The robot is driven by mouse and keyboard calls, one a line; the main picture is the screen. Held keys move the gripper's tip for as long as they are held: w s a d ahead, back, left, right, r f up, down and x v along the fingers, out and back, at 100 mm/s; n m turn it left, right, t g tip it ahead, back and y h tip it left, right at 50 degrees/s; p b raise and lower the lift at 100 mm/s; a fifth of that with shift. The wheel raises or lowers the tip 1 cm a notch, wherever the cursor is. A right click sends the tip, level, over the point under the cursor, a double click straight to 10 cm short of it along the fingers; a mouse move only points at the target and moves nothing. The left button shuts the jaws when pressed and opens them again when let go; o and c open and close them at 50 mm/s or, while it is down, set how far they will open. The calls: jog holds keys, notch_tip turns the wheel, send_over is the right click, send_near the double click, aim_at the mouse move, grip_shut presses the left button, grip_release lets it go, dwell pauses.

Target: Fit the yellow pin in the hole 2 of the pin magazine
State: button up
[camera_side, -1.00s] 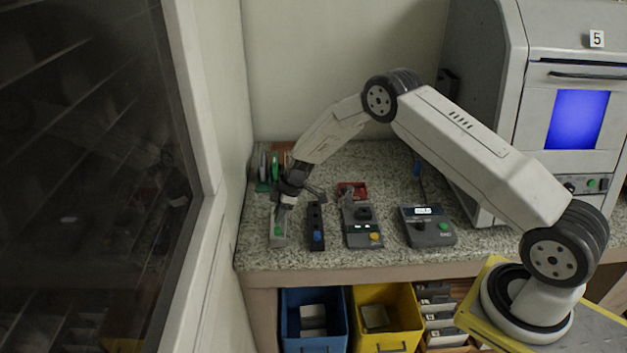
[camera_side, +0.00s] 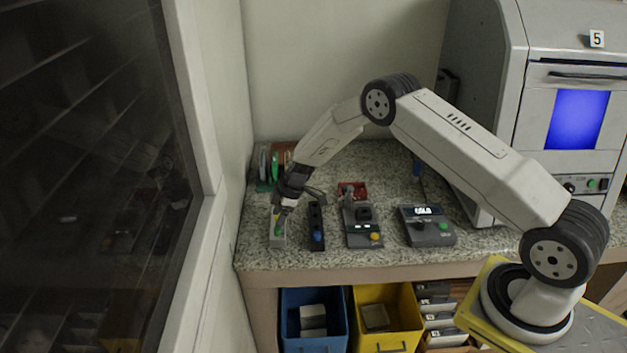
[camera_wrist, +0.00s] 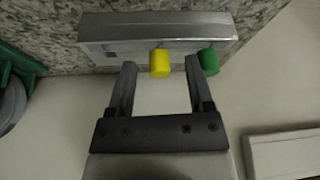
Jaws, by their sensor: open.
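The yellow pin (camera_wrist: 160,63) stands in a light grey block (camera_wrist: 105,33), next to a green pin (camera_wrist: 208,62). My gripper (camera_wrist: 160,64) is open, with one finger on each side of the yellow pin and a gap to each. The right finger lies between the yellow and green pins, close to the green one. In the side view my gripper (camera_side: 283,208) is over the far part of the grey block (camera_side: 277,242), with the green pin (camera_side: 278,230) nearer the front. A dark block (camera_side: 317,240) with a blue pin (camera_side: 317,236) stands to its right. I cannot read any hole numbers.
Right of the dark block are a grey device with a yellow button (camera_side: 376,237) and another with a lit display (camera_side: 424,210). A blue bin (camera_side: 313,340) and a yellow bin (camera_side: 405,328) are below the bench.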

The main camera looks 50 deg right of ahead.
jog(key=shift+r, duration=0.1)
jog(key=v, duration=0.7)
jog(key=shift+r, duration=0.25)
jog(key=shift+s+d, duration=0.15)
dwell(0.4)
jog(key=s+a+r+m+h, duration=0.1)
jog(key=s+r+m, duration=0.2)
jog(key=s, duration=0.6)
jog(key=s+a+r+m+h, duration=0.1)
jog(key=s+r+m, duration=0.3)
jog(key=s, duration=0.5)
jog(key=s+a+r+m+h, duration=0.1)
jog(key=s+r, duration=0.4)
jog(key=s, duration=0.5)
jog(key=a+m, duration=0.1)
jog(key=m, duration=0.1)
jog(key=shift+r+m+h, duration=0.15)
jog(key=shift+m+h, duration=0.15)
jog(key=shift+m, duration=0.1)
